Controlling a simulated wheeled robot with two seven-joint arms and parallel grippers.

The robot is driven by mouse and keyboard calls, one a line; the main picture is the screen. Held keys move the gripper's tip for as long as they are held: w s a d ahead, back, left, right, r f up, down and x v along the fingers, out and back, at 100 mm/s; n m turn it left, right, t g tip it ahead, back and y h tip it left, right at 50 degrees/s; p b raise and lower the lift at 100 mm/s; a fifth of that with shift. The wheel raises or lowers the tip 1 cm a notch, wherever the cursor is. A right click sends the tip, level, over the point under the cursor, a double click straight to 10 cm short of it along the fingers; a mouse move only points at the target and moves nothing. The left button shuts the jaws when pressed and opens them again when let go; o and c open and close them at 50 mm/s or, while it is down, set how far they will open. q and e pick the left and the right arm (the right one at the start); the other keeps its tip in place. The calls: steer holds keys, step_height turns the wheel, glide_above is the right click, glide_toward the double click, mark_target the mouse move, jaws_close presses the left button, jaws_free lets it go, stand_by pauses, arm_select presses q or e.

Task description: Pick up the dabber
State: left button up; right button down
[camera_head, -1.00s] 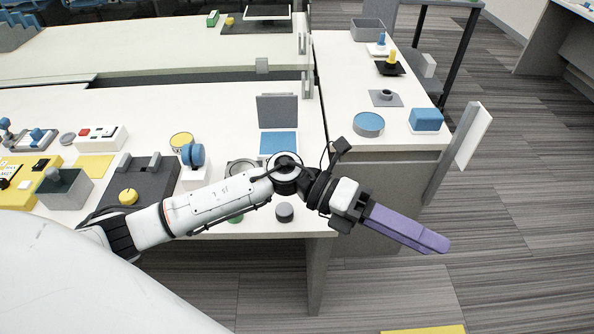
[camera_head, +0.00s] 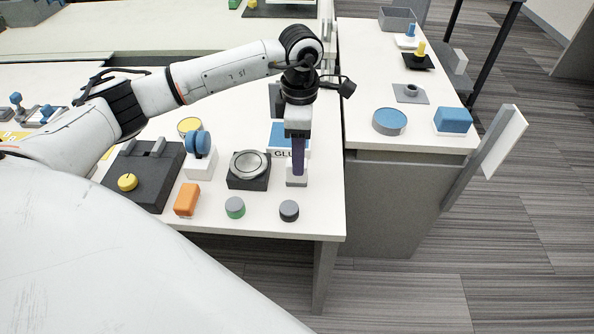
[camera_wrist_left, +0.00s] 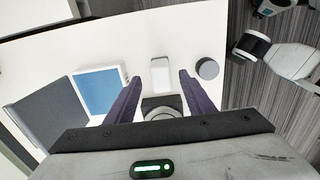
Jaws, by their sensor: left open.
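My left gripper (camera_head: 298,165) points down over the front right part of the near table, its purple fingers open in the left wrist view (camera_wrist_left: 158,78). A small pale upright block (camera_head: 297,181) stands under the fingertips. I take it to be the dabber, though its shape is partly hidden by the fingers. In the wrist view the pale block (camera_wrist_left: 160,76) lies in the gap between the fingertips, with no grip on it visible.
A blue pad (camera_head: 279,131) labelled with "GLU" lies behind. A silver ring on a dark base (camera_head: 236,184) stands left. A dark grey puck (camera_head: 289,211), a green-sided puck (camera_head: 235,208) and an orange block (camera_head: 187,200) line the front. The table edge is close.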

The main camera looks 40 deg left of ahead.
arm_select(q)
steer(key=f, duration=0.5)
steer(key=shift+s+a+f+p, duration=0.1)
steer(key=shift+s+a+p, duration=0.1)
steer(key=shift+p, duration=0.1)
steer(key=shift+c, duration=0.3)
steer(key=c, duration=1)
